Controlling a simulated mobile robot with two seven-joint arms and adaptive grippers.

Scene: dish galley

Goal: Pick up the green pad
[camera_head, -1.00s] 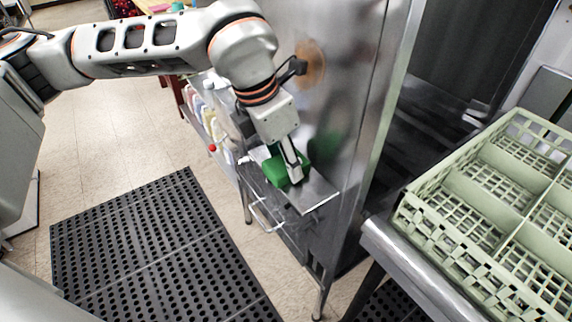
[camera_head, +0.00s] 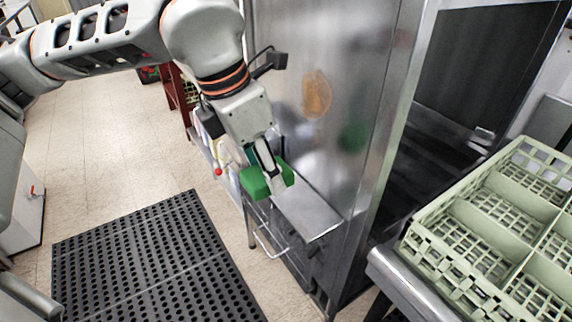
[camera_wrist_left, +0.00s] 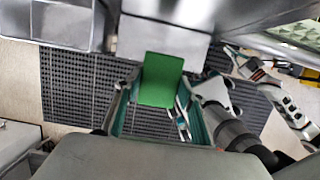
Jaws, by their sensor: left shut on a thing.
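The green pad (camera_head: 254,184) is a thick block between the fingers of my left gripper (camera_head: 270,180). The gripper is shut on it and holds it over the left end of a narrow steel shelf. In the left wrist view the green pad (camera_wrist_left: 161,80) sits between both fingers, its broad face toward the camera. It looks clear of the shelf.
The steel shelf (camera_head: 309,216) juts from a tall steel cabinet (camera_head: 330,60) close beside the gripper. Bottles stand on a lower rack behind. A pale green dish rack (camera_head: 500,215) rests on a steel counter at right. A black floor mat (camera_head: 140,260) lies at left, with clear floor around.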

